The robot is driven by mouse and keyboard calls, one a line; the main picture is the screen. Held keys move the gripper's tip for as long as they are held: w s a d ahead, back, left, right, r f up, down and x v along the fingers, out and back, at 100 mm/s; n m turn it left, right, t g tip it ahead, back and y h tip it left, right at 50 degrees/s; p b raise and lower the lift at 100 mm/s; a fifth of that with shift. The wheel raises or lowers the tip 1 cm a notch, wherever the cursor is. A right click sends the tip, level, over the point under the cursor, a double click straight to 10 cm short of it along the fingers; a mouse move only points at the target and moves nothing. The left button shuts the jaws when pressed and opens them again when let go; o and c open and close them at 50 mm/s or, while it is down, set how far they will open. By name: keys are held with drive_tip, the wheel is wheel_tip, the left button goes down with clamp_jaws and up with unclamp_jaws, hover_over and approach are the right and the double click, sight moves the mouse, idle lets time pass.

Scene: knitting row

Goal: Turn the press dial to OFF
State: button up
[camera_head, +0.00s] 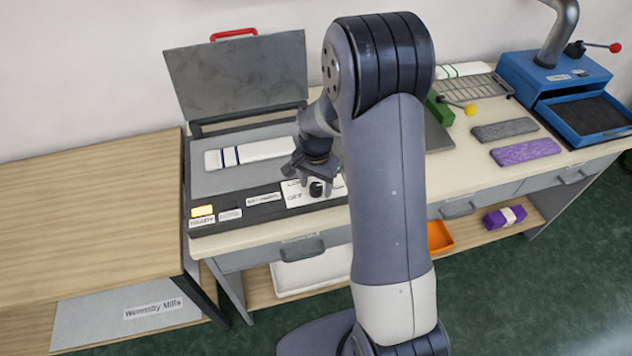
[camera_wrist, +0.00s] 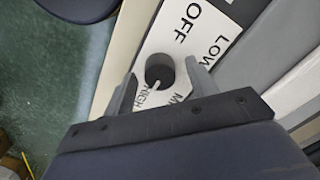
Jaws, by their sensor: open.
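The press dial (camera_wrist: 160,68) is a round black knob on a white plate (camera_wrist: 205,25) marked OFF, LOW, a partly hidden word starting with M, and HIGH. Its white pointer mark faces the HIGH label, away from OFF. My gripper (camera_wrist: 160,74) is open, with one finger on each side of the dial; I cannot tell whether either touches it. In the head view the dial (camera_head: 316,188) shows small and dark under my gripper at the front panel of the press. The press (camera_head: 235,80) stands with its grey lid raised.
A white striped cloth (camera_head: 250,153) lies on the press bed. A yellow lamp (camera_head: 202,211) is lit on the panel's left. A wire rack (camera_head: 475,88), grey and purple knitted pieces (camera_head: 526,151) and a blue machine (camera_head: 555,78) stand to the right. A wooden table (camera_head: 85,220) is at left.

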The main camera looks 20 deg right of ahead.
drive_tip(key=c, duration=1)
drive_tip(key=shift+o, duration=0.2)
